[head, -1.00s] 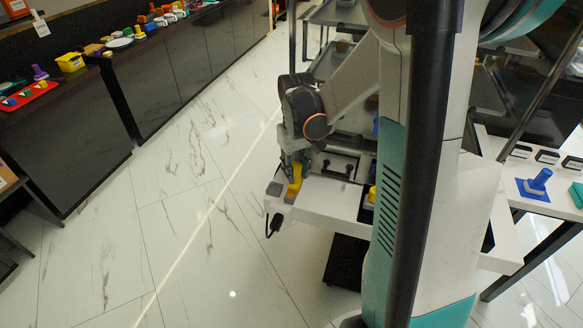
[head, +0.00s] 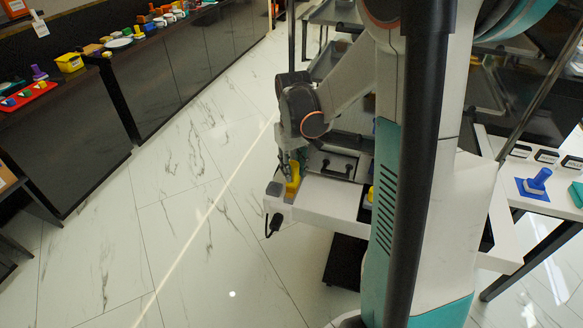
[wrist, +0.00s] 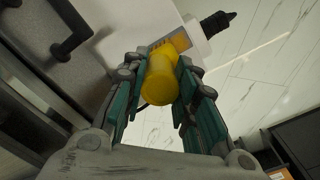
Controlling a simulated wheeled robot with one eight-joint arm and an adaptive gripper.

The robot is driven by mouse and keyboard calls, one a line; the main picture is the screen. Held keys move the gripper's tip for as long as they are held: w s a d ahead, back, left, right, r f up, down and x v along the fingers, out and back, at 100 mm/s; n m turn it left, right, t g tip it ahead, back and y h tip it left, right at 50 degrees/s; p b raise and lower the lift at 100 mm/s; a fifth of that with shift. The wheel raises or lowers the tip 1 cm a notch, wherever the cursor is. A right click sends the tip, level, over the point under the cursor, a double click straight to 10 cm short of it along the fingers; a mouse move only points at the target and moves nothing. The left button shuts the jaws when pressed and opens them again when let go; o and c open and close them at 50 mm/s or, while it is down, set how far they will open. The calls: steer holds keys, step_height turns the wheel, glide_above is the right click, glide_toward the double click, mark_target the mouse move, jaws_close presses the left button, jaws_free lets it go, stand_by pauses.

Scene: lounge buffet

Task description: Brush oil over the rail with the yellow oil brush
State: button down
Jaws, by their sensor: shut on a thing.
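The yellow oil brush (head: 293,176) is in my gripper (head: 290,163), over the near left corner of the white ledge (head: 325,197). In the wrist view the brush's rounded yellow body (wrist: 160,82) sits between the two teal-sided fingers (wrist: 162,70). A flat yellow-orange part with dark slots (wrist: 176,42) shows just beyond it, over the white corner. Whether the brush touches the surface cannot be told. No part is clearly recognisable as the rail; a black bar handle (head: 338,166) stands on the grey surface beside the gripper and also shows in the wrist view (wrist: 70,30).
A black plug-like piece (head: 274,224) hangs at the ledge's corner. A blue knobbed tool (head: 538,180) stands on the right table. A dark buffet with a red tray (head: 28,96) is at left; open floor lies between.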

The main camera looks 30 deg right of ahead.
steer(key=shift+w+d, duration=0.4)
steer(key=shift+d, duration=0.1)
steer(key=shift+w+a, duration=0.1)
steer(key=shift+w+a, duration=0.25)
steer(key=shift+s+d, duration=0.65)
steer(key=shift+s, duration=0.1)
steer(key=shift+w+a, duration=0.65)
steer(key=shift+w, duration=0.1)
steer(key=shift+s+d+r, duration=0.1)
steer(key=shift+s+d, duration=0.25)
steer(key=shift+s, duration=0.05)
steer(key=shift+w+d, duration=0.5)
steer(key=shift+d, duration=0.05)
